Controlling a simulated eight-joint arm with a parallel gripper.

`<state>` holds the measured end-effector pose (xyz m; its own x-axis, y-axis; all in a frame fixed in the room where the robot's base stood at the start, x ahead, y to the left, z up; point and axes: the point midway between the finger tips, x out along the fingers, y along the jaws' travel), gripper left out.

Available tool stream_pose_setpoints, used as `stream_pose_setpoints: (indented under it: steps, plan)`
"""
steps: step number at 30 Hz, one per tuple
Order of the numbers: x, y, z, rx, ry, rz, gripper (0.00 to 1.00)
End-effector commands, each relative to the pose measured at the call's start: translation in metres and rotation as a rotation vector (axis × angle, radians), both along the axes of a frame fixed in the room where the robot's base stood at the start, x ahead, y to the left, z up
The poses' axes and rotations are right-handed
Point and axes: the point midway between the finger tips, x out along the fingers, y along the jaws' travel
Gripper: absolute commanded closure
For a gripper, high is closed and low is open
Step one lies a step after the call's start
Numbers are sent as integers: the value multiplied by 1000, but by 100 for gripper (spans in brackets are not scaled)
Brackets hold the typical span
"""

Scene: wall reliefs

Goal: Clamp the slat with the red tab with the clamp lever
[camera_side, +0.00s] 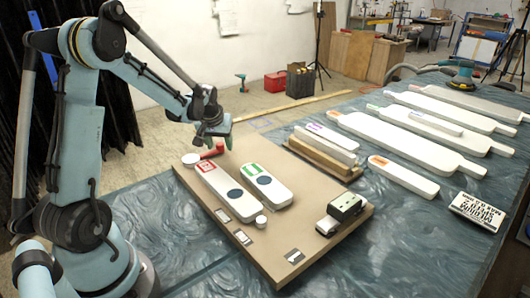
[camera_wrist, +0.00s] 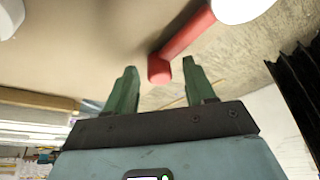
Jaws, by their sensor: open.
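The slat with the red tab (camera_side: 226,193) is a long white rounded piece with a dark blue disc, lying on the brown board (camera_side: 305,240). Its red tab (camera_side: 205,167) is at the far end. The clamp lever (camera_side: 212,152) is a red bar joined to a white round piece (camera_side: 190,159), just beyond that end. The lever also shows in the wrist view (camera_wrist: 182,38), its red tip between and beyond my fingers. My gripper (camera_side: 215,134) is open and empty above the lever. I cannot tell whether the white piece touches the slat.
A slat with a green tab (camera_side: 267,186) lies alongside on the right. White slats are stacked on a wooden holder (camera_side: 322,158). More slats (camera_side: 405,143) lie on the table. The board's centre right is clear.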

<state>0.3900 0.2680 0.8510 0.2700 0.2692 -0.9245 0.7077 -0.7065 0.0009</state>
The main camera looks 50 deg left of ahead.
Motion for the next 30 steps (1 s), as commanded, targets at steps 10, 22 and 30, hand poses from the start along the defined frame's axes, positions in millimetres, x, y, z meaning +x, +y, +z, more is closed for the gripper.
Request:
stream_pose_setpoints:
  steps: [10,22,30]
  plan:
    - [0,-1,0,-2,-1,-1,79]
    - [1,-3,0,-7,-3,4,100]
    - [1,-1,0,-8,-2,30,100]
